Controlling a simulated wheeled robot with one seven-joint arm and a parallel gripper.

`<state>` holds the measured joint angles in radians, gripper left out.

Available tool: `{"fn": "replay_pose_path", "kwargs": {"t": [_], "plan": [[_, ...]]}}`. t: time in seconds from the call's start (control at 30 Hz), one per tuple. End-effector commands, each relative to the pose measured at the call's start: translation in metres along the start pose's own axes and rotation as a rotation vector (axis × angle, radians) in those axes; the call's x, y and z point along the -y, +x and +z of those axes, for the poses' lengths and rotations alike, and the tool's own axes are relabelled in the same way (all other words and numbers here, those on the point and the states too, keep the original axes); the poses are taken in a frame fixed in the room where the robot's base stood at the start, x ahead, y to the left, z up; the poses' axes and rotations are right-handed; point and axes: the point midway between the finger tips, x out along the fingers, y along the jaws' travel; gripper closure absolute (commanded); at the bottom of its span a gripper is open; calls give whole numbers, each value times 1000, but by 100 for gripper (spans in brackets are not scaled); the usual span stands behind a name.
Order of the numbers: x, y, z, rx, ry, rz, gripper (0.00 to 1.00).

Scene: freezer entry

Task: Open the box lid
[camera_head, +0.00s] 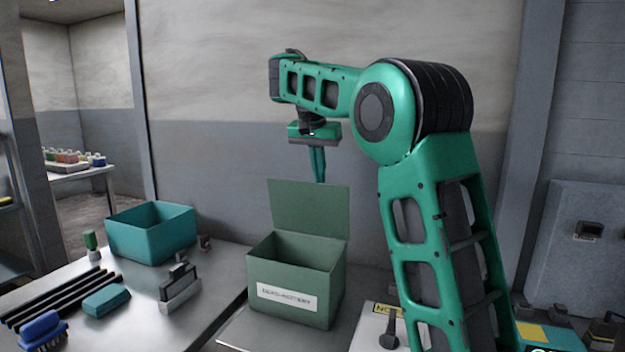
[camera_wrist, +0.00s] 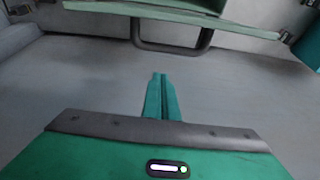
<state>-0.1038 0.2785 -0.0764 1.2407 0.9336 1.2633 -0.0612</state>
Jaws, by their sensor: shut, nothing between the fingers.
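The green box (camera_head: 296,289) stands on a metal surface in the head view, with a white label on its front. Its lid (camera_head: 309,209) stands upright at the back edge, and the box's dark inside shows. My gripper (camera_head: 319,180) hangs above and behind the lid, fingers pointing down and together, with nothing between them. The fingertips are close to the lid's top edge; I cannot tell whether they touch it. In the wrist view my closed fingers (camera_wrist: 161,78) point toward a dark handle (camera_wrist: 172,46) below a green panel edge (camera_wrist: 190,15), which I cannot identify for certain.
A teal open bin (camera_head: 150,238) stands on the left table with brushes, dark rods and a teal block (camera_head: 106,301). A wall is close behind the box. My arm fills the right side.

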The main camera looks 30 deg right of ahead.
Motion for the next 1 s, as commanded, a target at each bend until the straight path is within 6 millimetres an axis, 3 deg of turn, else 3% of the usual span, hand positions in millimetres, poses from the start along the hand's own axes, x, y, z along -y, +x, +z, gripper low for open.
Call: {"fn": "replay_pose_path", "kwargs": {"t": [0.23,0.73,1.0], "plan": [[1,-11,26,-2,-4,-4,100],[1,-13,32,-1,-4,-3,100],[1,-23,53,-1,-6,-4,100]]}}
